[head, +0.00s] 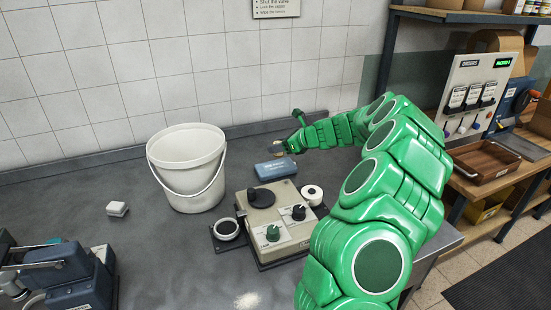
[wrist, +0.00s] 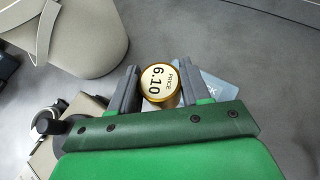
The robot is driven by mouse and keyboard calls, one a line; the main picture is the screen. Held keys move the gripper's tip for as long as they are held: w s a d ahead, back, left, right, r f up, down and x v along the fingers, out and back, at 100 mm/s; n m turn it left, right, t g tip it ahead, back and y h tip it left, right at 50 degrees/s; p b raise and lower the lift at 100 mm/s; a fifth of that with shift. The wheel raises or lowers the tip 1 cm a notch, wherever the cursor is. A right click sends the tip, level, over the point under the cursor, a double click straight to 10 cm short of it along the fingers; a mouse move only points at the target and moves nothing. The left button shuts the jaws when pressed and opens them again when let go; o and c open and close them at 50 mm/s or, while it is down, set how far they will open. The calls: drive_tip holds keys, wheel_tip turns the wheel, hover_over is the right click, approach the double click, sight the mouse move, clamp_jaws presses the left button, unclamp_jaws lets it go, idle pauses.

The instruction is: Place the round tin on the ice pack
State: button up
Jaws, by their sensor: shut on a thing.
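My gripper (wrist: 158,72) is shut on the round tin (wrist: 160,86), with one finger on each side of it. The blue ice pack (head: 275,168) lies flat on the grey worktop, right of the white bucket. In the wrist view, part of the ice pack (wrist: 214,88) shows beyond the tin and the right finger; the rest is hidden. In the head view, my gripper (head: 288,145) is just above and behind the pack's right end; the tin is too small there to judge its height.
A white bucket (head: 187,172) stands left of the ice pack. A control box with knobs (head: 276,222) sits in front of the pack, with a white roll (head: 312,194) beside it. Bare worktop surrounds the pack's far side.

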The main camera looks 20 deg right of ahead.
drive_tip(key=w+f, duration=0.2)
drive_tip(key=w+d+f, duration=0.1)
drive_tip(key=w+f, duration=0.2)
drive_tip(key=shift+w+d, duration=0.15)
drive_tip(key=shift+w, duration=0.15)
drive_tip(key=shift+w+d+f, duration=0.2)
drive_tip(key=shift+w+f, duration=0.55)
drive_tip(key=shift+f, duration=1.75)
drive_tip(key=shift+f, duration=0.15)
drive_tip(key=o, duration=1.1)
drive_tip(key=shift+c, duration=0.2)
drive_tip(key=shift+r, duration=0.2)
drive_tip(key=v, duration=1.2)
